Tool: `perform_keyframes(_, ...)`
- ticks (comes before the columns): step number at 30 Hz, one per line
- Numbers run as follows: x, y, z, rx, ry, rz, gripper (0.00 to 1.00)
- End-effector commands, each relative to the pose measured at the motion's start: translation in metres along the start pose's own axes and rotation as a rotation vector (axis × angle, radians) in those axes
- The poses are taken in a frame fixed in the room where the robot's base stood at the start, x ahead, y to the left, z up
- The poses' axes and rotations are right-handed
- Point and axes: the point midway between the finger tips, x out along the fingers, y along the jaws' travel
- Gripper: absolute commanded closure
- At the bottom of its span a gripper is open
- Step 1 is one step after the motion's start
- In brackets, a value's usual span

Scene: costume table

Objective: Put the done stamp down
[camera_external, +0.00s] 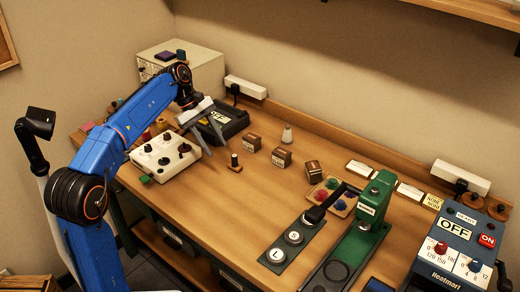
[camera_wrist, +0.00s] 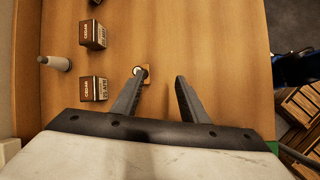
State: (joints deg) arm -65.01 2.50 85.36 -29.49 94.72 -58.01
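A small stamp (camera_external: 234,163) with a dark knob handle and a wooden base stands upright on the table. No wording shows on it, so I cannot confirm that it is the done stamp. In the wrist view the stamp (camera_wrist: 146,71) is by the left fingertip, partly hidden by that finger. My gripper (camera_external: 215,142) is above the table, just left of the stamp in the external view. Its fingers (camera_wrist: 158,77) are spread, with nothing visible held between them.
Several small dark-labelled boxes (camera_external: 281,157) and a white bottle-like piece (camera_external: 287,135) stand nearby. A white knobbed box (camera_external: 161,158) is on the left. A green press (camera_external: 370,215) and a heat-press control box (camera_external: 455,245) are on the right. Bare tabletop lies in front of the stamp.

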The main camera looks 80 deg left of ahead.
Motion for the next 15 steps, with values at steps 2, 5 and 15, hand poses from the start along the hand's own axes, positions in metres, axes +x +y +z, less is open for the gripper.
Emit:
perform_keyframes(2, -0.003, -0.014, -0.007, -0.119, -0.071, 0.077, 0.6)
perform_keyframes(5, -0.005, -0.027, -0.013, -0.267, -0.164, 0.175, 0.6)
perform_keyframes(15, -0.029, -0.06, -0.039, -0.717, -0.46, 0.487, 0.6)
